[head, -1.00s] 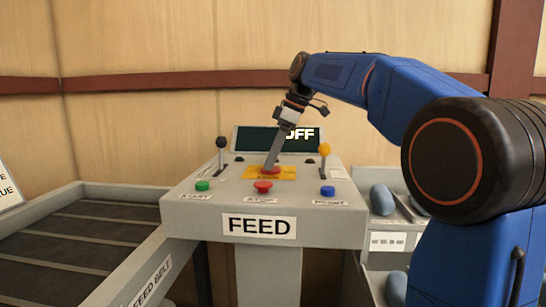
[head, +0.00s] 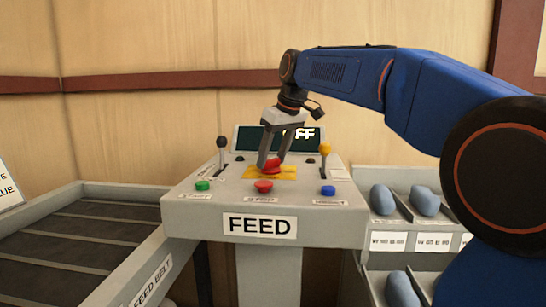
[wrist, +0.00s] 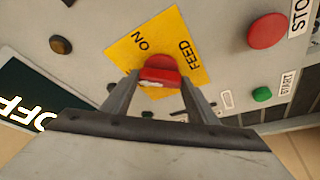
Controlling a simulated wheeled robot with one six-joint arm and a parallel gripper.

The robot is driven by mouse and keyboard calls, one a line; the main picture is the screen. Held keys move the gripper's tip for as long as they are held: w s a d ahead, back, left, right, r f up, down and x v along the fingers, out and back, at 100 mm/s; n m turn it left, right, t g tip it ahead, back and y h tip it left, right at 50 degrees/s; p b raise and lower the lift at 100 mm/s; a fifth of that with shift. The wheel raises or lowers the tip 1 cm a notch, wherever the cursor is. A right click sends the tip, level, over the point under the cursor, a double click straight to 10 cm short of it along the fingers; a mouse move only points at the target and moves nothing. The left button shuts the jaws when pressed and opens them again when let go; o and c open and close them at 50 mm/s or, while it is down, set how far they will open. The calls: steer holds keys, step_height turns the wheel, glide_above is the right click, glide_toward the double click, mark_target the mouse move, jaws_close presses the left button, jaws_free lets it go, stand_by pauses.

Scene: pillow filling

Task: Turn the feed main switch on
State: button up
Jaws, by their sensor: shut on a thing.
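The feed main switch is a red rotary knob (head: 271,165) on a yellow plate (head: 290,173) in the middle of the grey FEED console (head: 225,186). In the wrist view the red knob (wrist: 159,72) sits on the yellow plate (wrist: 188,27), which carries the words ON and FEED. My gripper (head: 271,160) points down at the plate with one finger on each side of the knob, shut on it. It also shows in the wrist view (wrist: 158,84). The display (head: 248,139) behind reads OFF, partly hidden by my gripper in the head view.
Near the knob are a black lever (head: 222,142), a yellow lever (head: 325,150), a green button (head: 203,186), a red button (head: 263,186) and a blue button (head: 328,191). The feed belt (head: 80,240) lies left. Bins with blue items (head: 382,199) stand right.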

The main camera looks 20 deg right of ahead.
steer(key=m+h, duration=0.1)
steer(key=m, duration=0.1)
steer(key=m+h, duration=0.1)
steer(key=m, duration=0.2)
steer(key=shift+a+t, duration=0.2)
steer(key=shift+t, duration=0.1)
steer(key=shift+a+m+h, duration=0.1)
steer(key=shift+m+h, duration=0.9)
steer(key=shift+m, duration=1.5)
steer(key=o, duration=1)
steer(key=shift+o, duration=0.2)
steer(key=shift+r, duration=0.1)
steer(key=v, duration=1.7)
steer(key=shift+w+r, duration=0.2)
steer(key=shift+r, duration=0.05)
